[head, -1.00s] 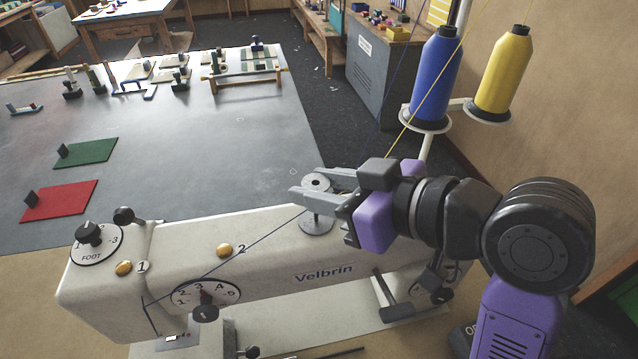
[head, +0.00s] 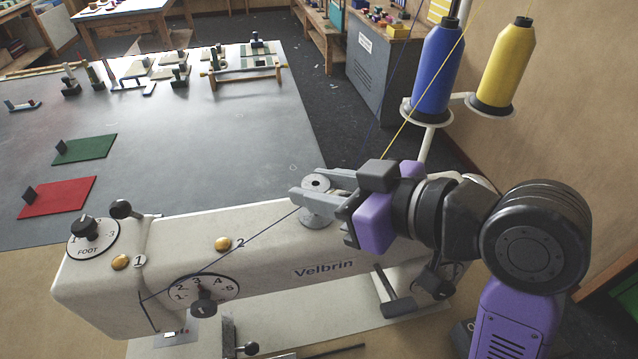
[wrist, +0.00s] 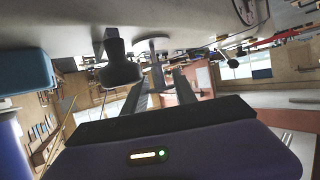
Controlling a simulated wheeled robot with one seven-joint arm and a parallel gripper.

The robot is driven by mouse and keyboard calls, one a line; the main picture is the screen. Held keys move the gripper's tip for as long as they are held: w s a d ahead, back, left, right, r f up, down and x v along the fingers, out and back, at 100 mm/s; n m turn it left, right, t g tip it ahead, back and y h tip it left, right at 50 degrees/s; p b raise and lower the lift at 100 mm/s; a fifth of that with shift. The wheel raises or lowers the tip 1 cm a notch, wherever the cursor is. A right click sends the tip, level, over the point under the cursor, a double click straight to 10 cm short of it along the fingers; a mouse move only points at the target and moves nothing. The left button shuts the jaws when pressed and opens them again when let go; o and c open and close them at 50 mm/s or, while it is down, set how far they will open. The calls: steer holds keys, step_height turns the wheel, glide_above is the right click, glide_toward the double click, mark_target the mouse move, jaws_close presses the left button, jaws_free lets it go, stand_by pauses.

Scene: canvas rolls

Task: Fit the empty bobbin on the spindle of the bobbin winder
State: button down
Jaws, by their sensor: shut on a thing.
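My gripper (head: 318,194) is shut on the empty bobbin (head: 317,181), a small grey reel with a dark centre hole, held roughly upright over the sewing machine's arm. The bobbin winder (head: 317,220) shows as a pale grey disc on top of the machine, just below the bobbin. The fingers and bobbin cover its spindle, so I cannot tell whether the bobbin is around the spindle or only above it. In the wrist view my two dark fingers (wrist: 163,88) reach toward the machine, and the bobbin is hard to make out.
The white sewing machine (head: 270,265) lies under my arm, with dials and a dark lever (head: 388,295). A blue thread cone (head: 438,72) and a yellow one (head: 505,65) stand at the right. A blue thread crosses the machine. The grey table (head: 200,150) is clear near the machine.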

steer(key=shift+f+b, duration=0.6)
steer(key=shift+f, duration=0.35)
steer(key=c, duration=0.9)
jaws_free()
